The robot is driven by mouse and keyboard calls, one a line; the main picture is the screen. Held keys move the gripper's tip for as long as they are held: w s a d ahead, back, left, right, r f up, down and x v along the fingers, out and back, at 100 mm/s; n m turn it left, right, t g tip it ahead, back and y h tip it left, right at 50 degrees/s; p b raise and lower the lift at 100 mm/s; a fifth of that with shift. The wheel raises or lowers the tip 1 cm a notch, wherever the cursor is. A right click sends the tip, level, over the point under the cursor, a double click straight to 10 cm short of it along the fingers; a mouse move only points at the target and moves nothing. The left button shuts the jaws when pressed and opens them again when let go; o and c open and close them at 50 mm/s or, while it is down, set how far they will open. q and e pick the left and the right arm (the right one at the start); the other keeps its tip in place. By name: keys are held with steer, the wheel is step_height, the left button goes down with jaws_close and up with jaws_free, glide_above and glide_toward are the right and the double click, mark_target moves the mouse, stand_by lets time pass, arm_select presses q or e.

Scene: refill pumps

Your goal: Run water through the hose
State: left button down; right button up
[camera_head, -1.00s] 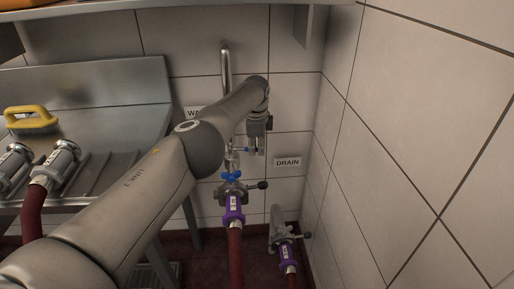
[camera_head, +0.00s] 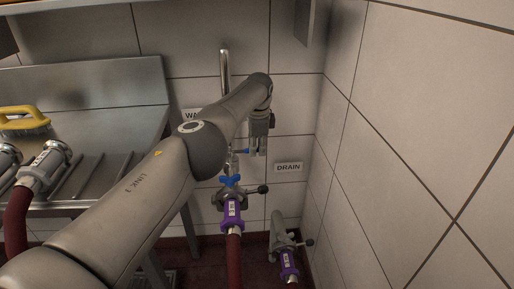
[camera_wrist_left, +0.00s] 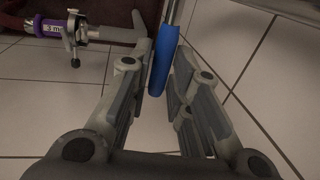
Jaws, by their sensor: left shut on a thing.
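A steel water pipe (camera_head: 225,85) comes down the tiled wall. A blue handle (camera_wrist_left: 162,60) lies between the fingers of my left gripper (camera_head: 258,151), which is shut on it; a bit of blue shows just left of the fingers in the head view (camera_head: 242,151). Below is a coupling with another blue handle (camera_head: 230,181). A dark red hose (camera_head: 234,262) with a purple band (camera_head: 232,213) hangs from that coupling. Right of it, a drain pipe (camera_head: 277,228) has a second purple-banded hose end (camera_head: 288,263), under the DRAIN sign (camera_head: 288,167). My right gripper is out of view.
A steel sink unit (camera_head: 110,85) stands at left, with hose couplings (camera_head: 47,165) and a yellow brush (camera_head: 22,120) on it. My left arm crosses in front of it. A tiled wall (camera_head: 400,130) closes the right side.

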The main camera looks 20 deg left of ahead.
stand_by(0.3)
arm_select(q)
steer(key=c, duration=1.3)
jaws_free()
steer(key=shift+c, duration=0.2)
steer(key=shift+r, duration=0.1)
steer(key=shift+r, duration=0.75)
step_height(320, 180, up, 10)
steer(key=s+d, duration=0.1)
steer(key=s, duration=0.1)
